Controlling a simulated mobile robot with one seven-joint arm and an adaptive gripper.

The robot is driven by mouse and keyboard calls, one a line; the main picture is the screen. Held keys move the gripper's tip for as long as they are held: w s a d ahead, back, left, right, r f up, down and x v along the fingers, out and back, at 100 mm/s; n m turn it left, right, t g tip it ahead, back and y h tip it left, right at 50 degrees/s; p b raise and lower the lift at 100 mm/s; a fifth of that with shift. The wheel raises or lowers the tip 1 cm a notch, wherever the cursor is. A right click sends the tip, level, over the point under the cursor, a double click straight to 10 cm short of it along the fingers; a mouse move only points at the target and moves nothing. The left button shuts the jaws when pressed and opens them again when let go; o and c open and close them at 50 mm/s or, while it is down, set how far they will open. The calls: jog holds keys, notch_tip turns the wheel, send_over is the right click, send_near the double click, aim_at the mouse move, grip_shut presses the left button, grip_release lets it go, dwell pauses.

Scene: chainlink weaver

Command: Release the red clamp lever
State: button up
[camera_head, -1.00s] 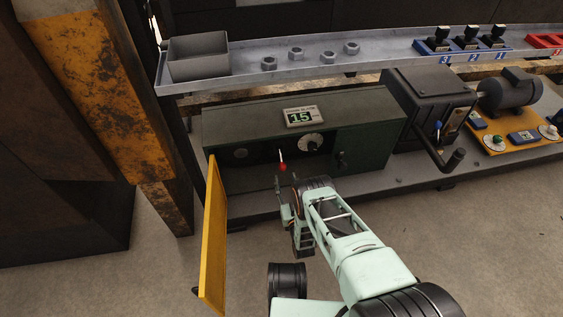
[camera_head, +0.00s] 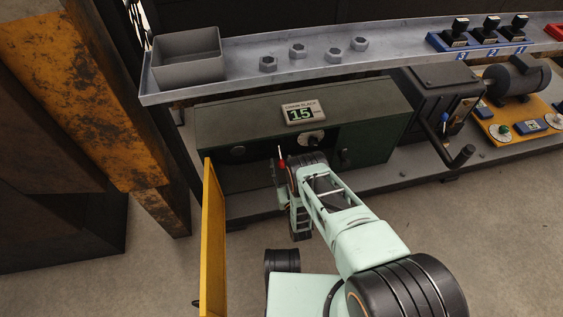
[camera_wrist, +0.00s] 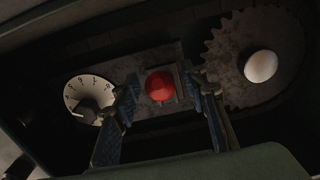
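The red clamp lever shows its red ball end (camera_wrist: 160,86) in the middle of the wrist view, in front of a grey plate. It is small in the head view (camera_head: 281,163), partly hidden by my gripper. My gripper (camera_wrist: 164,84) is open, with one finger on each side of the red ball in the wrist view. Gaps show between the ball and both fingers; I cannot tell how far the ball reaches between them. In the head view my gripper (camera_head: 279,172) is at the open front of the dark green machine (camera_head: 225,115).
A numbered dial (camera_wrist: 88,98) is left of the fingers, and a toothed gear (camera_wrist: 232,50) with a white knob (camera_wrist: 261,66) is right. The yellow door (camera_head: 213,240) stands open at left. The display (camera_head: 300,113) reads 15. A crank handle (camera_head: 463,157) juts out at right.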

grip_shut()
jog(key=shift+r, duration=0.1)
dwell(0.3)
